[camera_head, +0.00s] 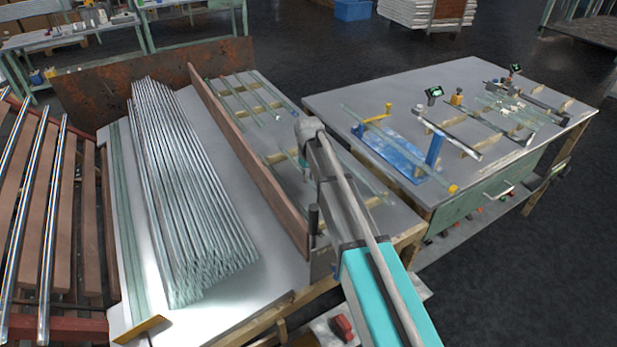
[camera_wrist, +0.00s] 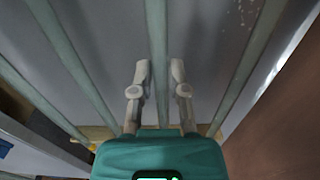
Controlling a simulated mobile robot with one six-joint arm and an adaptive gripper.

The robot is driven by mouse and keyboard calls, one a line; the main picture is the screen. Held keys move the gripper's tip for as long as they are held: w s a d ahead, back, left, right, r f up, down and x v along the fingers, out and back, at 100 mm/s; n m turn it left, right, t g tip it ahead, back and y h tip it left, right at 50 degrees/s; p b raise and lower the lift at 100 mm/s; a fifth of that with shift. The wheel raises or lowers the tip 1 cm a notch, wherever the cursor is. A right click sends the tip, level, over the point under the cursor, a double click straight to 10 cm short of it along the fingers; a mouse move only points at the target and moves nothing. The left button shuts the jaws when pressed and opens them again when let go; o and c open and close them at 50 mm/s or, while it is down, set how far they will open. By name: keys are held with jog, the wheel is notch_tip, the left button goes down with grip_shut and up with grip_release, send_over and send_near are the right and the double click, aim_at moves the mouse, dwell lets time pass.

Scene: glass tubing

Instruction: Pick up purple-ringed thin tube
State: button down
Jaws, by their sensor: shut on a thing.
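In the wrist view my gripper (camera_wrist: 160,72) is shut on a thin greenish glass tube (camera_wrist: 158,35), which runs lengthwise between the two pale fingers. I see no purple ring on it; the part nearer the palm is hidden by my gripper. Other glass tubes lie parallel on both sides, one at left (camera_wrist: 75,60) and one at right (camera_wrist: 247,60), apart from the fingers. In the head view my gripper (camera_head: 305,172) is low over the narrow section right of the brown divider, mostly hidden behind my arm. I cannot tell there whether the tube is lifted.
A brown upright divider (camera_head: 246,157) stands close left of my gripper. Beyond it lies a large stack of glass tubes (camera_head: 185,185). Wooden rests (camera_head: 250,110) carry several tubes. A second table (camera_head: 330,98) at right holds blue fixtures (camera_head: 393,150) and more tubes.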

notch_tip(320, 180, up, 2)
jog(key=shift+r+p, duration=0.1)
jog(key=shift+p, duration=0.8)
jog(key=s+d+r+p, duration=0.3)
jog(key=s+r+p, duration=0.7)
jog(key=s, duration=0.3)
jog(key=shift+s+d+r, duration=0.2)
jog(key=shift+s+d, duration=0.1)
jog(key=shift+d, duration=0.05)
jog(key=shift+r+p, duration=0.15)
jog(key=shift+p, duration=0.25)
notch_tip(320, 180, up, 16)
jog(key=p, duration=1.6)
jog(key=shift+r, duration=0.2)
